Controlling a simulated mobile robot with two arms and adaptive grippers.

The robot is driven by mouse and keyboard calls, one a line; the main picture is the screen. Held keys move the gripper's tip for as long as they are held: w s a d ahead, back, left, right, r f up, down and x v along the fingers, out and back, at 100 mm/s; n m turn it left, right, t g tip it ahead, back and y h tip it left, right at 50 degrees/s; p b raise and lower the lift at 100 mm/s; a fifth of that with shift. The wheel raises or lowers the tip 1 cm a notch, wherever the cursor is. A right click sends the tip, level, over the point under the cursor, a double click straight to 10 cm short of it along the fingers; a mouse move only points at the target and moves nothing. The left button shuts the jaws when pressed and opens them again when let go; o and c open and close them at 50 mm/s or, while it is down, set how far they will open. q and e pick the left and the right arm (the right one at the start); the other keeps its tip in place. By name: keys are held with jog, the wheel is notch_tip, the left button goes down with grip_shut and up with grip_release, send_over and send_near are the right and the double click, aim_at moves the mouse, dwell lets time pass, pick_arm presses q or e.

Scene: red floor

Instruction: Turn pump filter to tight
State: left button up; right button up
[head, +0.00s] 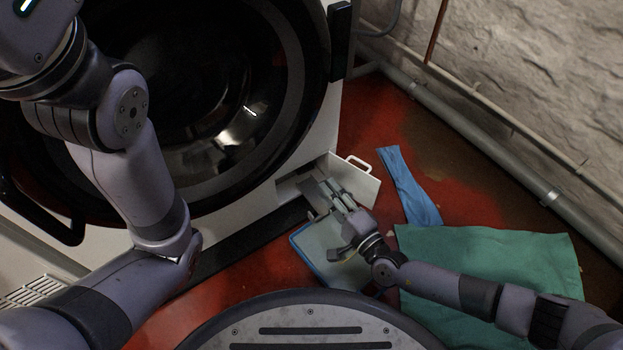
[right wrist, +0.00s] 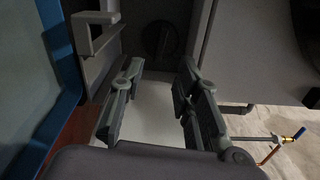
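The white washing machine (head: 316,130) has a small open hatch at its lower right. The hatch flap (head: 357,187), with a white handle, stands swung out. My right gripper (head: 325,192) is at the hatch opening. In the right wrist view, its two fingers (right wrist: 161,72) are apart with nothing held between them. Beyond the fingertips, a dark round part that looks like the pump filter (right wrist: 161,36) sits deep in the shadowed recess. Its turn position is too dark to tell. My left arm crosses the left of the head view, and its gripper is out of frame.
A blue-rimmed tray (head: 318,262) lies on the red floor below the hatch. A blue cloth (head: 408,187) and a green cloth (head: 490,262) lie to the right. A grey pipe (head: 480,135) runs along the stone wall.

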aim_at(308, 171)
jog(key=b+x, duration=0.2)
jog(key=x, duration=0.4)
jog(key=shift+w+a+f, duration=0.1)
jog(key=shift+w+f, duration=0.05)
jog(key=shift+w, duration=0.05)
jog(key=shift+w+a+b, duration=0.35)
jog(key=shift+w+b, duration=0.1)
jog(key=shift+w, duration=0.1)
jog(key=shift+c, duration=0.2)
grip_shut()
